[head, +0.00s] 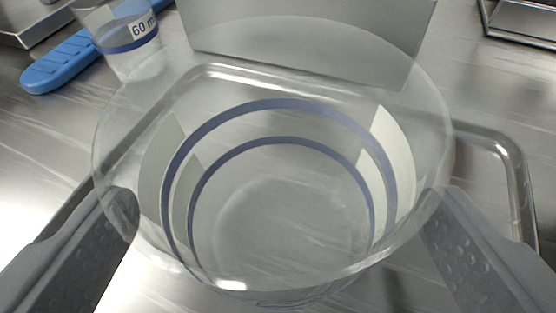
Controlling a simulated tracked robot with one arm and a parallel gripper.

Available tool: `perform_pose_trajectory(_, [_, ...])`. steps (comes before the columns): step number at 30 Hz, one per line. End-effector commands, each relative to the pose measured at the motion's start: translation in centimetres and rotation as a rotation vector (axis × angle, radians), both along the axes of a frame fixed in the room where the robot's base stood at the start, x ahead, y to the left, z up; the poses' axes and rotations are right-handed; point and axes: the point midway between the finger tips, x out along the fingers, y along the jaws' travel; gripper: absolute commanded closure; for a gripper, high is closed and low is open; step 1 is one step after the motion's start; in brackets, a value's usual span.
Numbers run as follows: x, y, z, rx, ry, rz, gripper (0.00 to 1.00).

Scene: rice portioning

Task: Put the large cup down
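The large cup (285,215) is clear, with two blue bands and pale label patches on its sides. It fills the middle of the head view, upright and seen from above, and looks empty. My gripper (280,205) has one grey finger on each side of it, below the rim. The fingers appear to meet the cup's outer walls. A metal tray (505,150) with a raised rim lies under the cup. Whether the cup's base touches the tray is hidden.
A smaller clear cup (125,40) with a blue band and a "60 m" label stands at the upper left. A blue-handled utensil (60,65) lies beside it. A grey upright panel (310,40) stands behind the large cup. Another metal tray (520,20) is at the upper right.

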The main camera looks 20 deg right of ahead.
Motion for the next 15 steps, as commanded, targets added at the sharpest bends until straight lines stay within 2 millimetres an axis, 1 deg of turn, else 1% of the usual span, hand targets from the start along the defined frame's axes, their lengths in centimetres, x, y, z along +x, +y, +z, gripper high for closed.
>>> perform_pose_trajectory(1, [0.7, -0.3, -0.4, -0.002, 0.000, 0.002, 0.11])
perform_pose_trajectory(3, [1.4, -0.6, -0.5, -0.003, -0.002, 0.001, 0.11])
perform_pose_trajectory(6, [2.0, -0.9, -0.9, -0.002, 0.000, 0.001, 0.11])
perform_pose_trajectory(14, [2.2, -1.0, -0.9, -0.001, 0.000, 0.000, 0.11])
perform_pose_trajectory(15, [2.2, -1.0, -0.9, -0.002, -0.001, 0.002, 0.22])
